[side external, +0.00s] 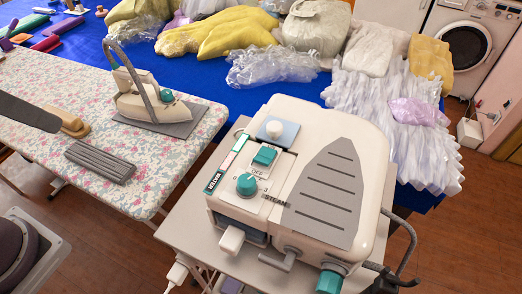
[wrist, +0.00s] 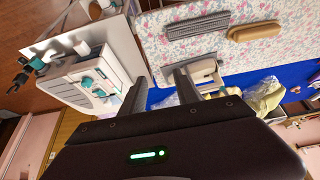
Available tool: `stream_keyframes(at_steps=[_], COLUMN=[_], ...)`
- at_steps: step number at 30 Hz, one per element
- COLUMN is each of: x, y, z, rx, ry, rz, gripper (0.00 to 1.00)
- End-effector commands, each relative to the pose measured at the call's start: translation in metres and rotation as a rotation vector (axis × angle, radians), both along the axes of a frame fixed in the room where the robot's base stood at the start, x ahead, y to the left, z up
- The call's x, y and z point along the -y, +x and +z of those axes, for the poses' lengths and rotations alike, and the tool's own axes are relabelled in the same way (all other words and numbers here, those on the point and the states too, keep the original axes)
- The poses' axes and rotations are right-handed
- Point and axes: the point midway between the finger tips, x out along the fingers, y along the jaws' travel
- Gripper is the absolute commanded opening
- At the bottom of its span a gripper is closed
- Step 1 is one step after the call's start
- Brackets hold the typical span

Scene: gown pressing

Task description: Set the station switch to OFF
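The cream steam station (side external: 370,150) stands on a small table in the side external view. Its teal switch (side external: 264,157) sits on the top panel, with an OFF label on its near side. I cannot tell which way the switch is set. A round teal knob (side external: 247,184) is just in front of it, near a STEAM label. The station (wrist: 65,85) also shows at the left of the wrist view, with small teal controls. My gripper (wrist: 160,90) is open and empty in the wrist view, its two dark fingers apart. It is away from the station and touches nothing visible.
The floral ironing board (side external: 60,80) bears an iron (side external: 150,103) on a grey rest, a grey ridged block (side external: 100,161) and a tan wooden block (side external: 66,122). Garments and clear plastic cover the blue table (side external: 205,75). A hose and fittings project from the station's front.

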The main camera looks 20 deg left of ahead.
Motion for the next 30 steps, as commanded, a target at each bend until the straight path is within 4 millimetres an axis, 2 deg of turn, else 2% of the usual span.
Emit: stream_keyframes(at_steps=[1, 2, 3, 5, 7, 9, 12, 14, 16, 20, 30], x=[0.012, 0.022, 0.041, 0.076, 0.123, 0.17, 0.223, 0.243, 0.255, 0.258, 0.256], y=[0.02, 0.036, 0.058, 0.089, 0.119, 0.137, 0.148, 0.149, 0.149, 0.153, 0.175], z=[0.014, 0.023, 0.033, 0.042, 0.043, 0.036, 0.022, 0.015, 0.011, -0.001, -0.071], rx=[-0.026, -0.044, -0.069, -0.103, -0.132, -0.149, -0.159, -0.161, -0.16, -0.16, -0.163], ry=[-0.009, -0.013, -0.018, -0.018, -0.011, -0.002, 0.01, 0.013, 0.015, 0.016, 0.016], rz=[-0.02, -0.025, -0.033, -0.035, -0.033, -0.026, -0.012, -0.005, 0.002, 0.006, 0.006], gripper=[0.26, 0.2, 0.12, 0.0, 0.0, 0.0, 0.0, 0.0, 0.0, 0.0, 0.0])
